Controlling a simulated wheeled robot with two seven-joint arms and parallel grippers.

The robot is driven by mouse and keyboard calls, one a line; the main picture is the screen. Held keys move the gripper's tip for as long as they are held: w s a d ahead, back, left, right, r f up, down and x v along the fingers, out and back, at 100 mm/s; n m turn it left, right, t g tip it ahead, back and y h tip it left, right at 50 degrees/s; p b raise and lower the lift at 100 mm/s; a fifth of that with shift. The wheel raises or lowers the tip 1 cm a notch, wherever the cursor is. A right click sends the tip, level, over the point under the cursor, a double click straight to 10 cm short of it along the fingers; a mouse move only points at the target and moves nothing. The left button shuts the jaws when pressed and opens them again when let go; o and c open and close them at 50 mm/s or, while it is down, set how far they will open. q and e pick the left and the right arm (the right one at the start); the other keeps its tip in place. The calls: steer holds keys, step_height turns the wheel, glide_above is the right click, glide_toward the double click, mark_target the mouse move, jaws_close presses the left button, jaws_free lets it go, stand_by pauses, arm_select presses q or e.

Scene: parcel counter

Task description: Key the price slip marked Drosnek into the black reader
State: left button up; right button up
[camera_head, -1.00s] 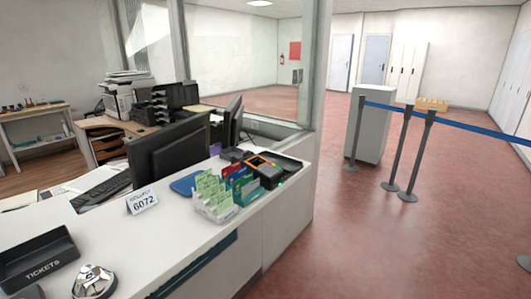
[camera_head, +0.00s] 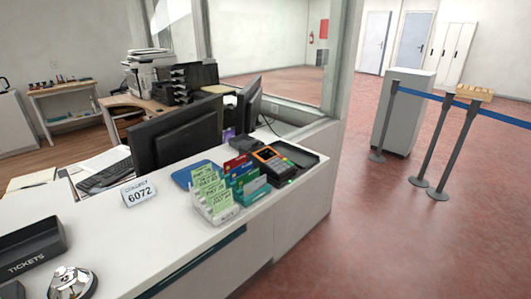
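Several pale green slips (camera_head: 210,187) stand in a clear rack (camera_head: 218,216) near the counter's edge; their print is too small to read, so I cannot tell which is marked Drosnek. A black reader (camera_head: 275,163) with an orange-edged screen lies on the counter just behind and to the right of the rack. Red, blue and green cards (camera_head: 247,180) stand beside the slips, partly in front of the reader. Neither of my grippers shows in the head view.
The white counter (camera_head: 165,225) also bears a blue tray (camera_head: 197,174), a "6072" sign (camera_head: 139,193), a tickets tray (camera_head: 30,247) and a silver bell (camera_head: 73,281). Monitors (camera_head: 180,136) stand behind. The red floor (camera_head: 350,230) right of the counter is clear up to the barrier posts (camera_head: 455,150).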

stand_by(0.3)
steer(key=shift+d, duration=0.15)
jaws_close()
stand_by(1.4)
